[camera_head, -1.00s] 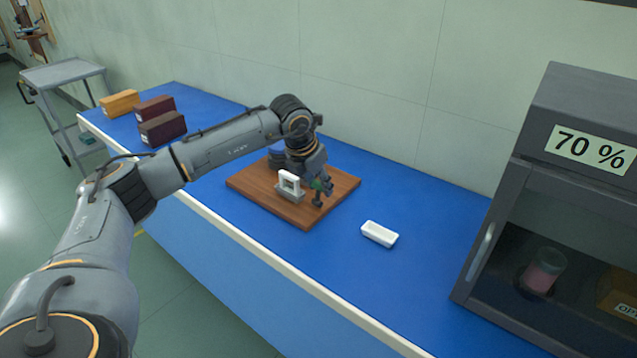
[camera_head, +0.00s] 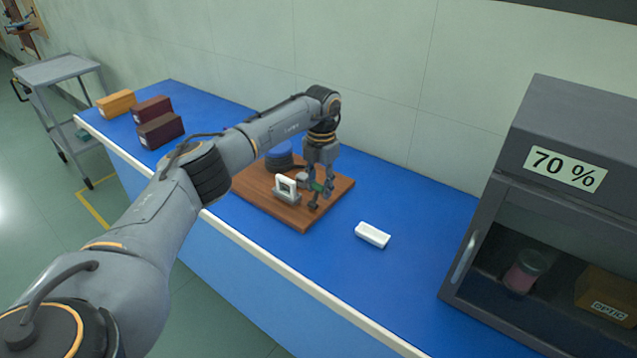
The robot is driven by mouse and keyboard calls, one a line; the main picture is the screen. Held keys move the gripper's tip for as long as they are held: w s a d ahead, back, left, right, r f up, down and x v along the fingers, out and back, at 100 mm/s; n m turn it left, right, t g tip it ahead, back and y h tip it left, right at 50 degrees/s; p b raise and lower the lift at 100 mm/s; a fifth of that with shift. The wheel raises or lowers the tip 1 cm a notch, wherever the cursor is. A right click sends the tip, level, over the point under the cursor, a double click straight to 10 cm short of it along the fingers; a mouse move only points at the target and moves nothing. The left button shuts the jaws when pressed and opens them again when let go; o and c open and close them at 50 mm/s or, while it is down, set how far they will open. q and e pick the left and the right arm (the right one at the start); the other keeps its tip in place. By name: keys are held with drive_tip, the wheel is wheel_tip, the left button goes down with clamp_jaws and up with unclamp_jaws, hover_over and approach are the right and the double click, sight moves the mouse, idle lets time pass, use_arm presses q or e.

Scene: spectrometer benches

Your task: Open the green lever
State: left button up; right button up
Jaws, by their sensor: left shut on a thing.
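The green lever (camera_head: 317,187) is a small green piece on a device that stands on a brown wooden board (camera_head: 305,219). The device has a white square frame (camera_head: 287,188) on a grey base, to the left of the lever. My left gripper (camera_head: 321,189) points down over the right part of the board and is shut on the green lever. Its fingers partly cover the lever. My right gripper is not in view.
A dark cabinet (camera_head: 568,130) marked 70 % stands at the right. Several boxes (camera_head: 160,129) sit at the bench's left end. A grey cart (camera_head: 57,69) stands beyond it.

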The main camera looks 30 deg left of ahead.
use_arm(q)
drive_tip(key=o, duration=1.2)
drive_tip(key=shift+c, duration=0.2)
drive_tip(key=shift+r, duration=0.15)
wheel_tip(320, 180, up, 12)
drive_tip(key=shift+w, duration=0.25)
